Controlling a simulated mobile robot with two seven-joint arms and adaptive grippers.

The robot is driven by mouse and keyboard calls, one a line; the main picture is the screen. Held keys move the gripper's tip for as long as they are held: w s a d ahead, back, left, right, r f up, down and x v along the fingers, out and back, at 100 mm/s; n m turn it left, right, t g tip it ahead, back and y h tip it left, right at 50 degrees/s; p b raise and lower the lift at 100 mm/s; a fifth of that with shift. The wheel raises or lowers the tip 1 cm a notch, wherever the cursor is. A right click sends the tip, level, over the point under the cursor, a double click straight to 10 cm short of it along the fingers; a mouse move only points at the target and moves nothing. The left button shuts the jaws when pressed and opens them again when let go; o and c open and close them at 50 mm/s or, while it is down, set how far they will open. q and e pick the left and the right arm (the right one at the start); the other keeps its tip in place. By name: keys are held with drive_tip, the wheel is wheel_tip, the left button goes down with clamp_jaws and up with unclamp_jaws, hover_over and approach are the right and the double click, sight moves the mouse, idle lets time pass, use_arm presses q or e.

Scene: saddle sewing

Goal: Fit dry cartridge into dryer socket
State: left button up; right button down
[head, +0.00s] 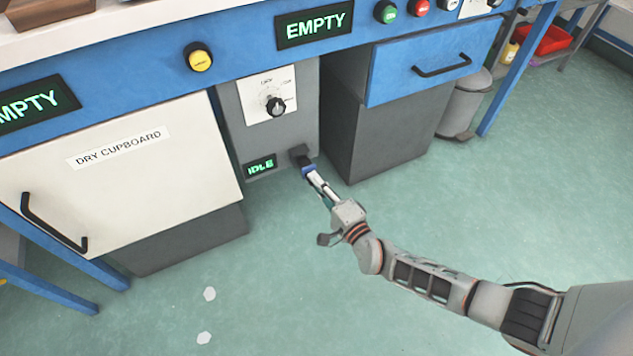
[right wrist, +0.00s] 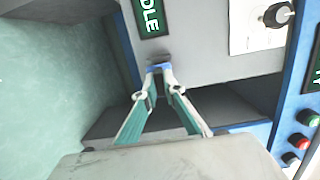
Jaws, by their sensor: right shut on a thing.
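My right gripper (head: 314,178) is shut on a small blue piece (head: 308,169), which I take to be the dry cartridge. It also shows between the fingertips in the right wrist view (right wrist: 158,68). The blue piece is at a small dark block (head: 299,153) low on the grey dryer panel, which looks like the dryer socket. The dark block shows narrowly in the right wrist view (right wrist: 160,57). The fingers hide part of the blue piece, and I cannot tell how deep it sits. My left gripper is not in view.
The panel has an "IDLE" display (head: 261,166) and a rotary knob (head: 275,105). The white dry cupboard (head: 130,180) is to the left, a blue drawer (head: 430,70) to the right. A grey bin (head: 465,105) stands beyond. The floor in front is mostly clear.

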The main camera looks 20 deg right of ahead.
sight(310, 171)
drive_tip(key=shift+w, duration=2.05)
drive_tip(key=c, duration=2)
unclamp_jaws()
drive_tip(key=shift+c, duration=0.2)
drive_tip(key=shift+a, duration=0.1)
drive_tip(key=shift+s, duration=0.1)
drive_tip(key=shift+s, duration=0.2)
drive_tip(key=s+d, duration=0.2)
drive_tip(key=s, duration=0.9)
drive_tip(key=shift+s, duration=0.15)
